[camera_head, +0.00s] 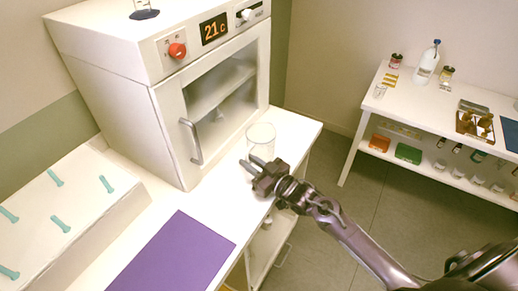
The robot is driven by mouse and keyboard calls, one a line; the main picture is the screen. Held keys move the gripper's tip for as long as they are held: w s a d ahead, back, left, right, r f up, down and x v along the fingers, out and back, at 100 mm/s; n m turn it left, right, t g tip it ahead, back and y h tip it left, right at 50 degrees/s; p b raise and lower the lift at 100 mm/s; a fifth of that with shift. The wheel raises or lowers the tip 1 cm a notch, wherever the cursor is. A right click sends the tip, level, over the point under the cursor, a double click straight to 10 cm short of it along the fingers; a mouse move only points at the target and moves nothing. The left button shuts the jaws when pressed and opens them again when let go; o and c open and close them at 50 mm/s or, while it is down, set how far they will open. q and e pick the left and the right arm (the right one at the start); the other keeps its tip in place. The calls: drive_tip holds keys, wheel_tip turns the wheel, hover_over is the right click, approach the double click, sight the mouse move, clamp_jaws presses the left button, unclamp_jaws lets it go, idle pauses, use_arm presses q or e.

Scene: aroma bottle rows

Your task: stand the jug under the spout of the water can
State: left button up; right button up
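A clear glass vessel, which looks like the jug (261,137), stands upright on the white counter, right of the oven-like cabinet. My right gripper (248,163) is just in front of the jug, in the picture below it. Its two fingers show apart with nothing between them, pointing left. I cannot tell whether a finger touches the glass. No water can with a spout can be made out. A white bottle with a blue cap (427,64) stands on the far table, but I see no clear spout on it. My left gripper is not in view.
The white cabinet with a 21c display (214,28) fills the counter's back. A purple mat (175,255) lies at the front. A white rack with teal pegs (60,222) is at left. The far white table (408,98) holds jars and a tray. Floor lies between.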

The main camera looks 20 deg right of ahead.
clamp_jaws()
drive_tip(key=shift+r, duration=0.15)
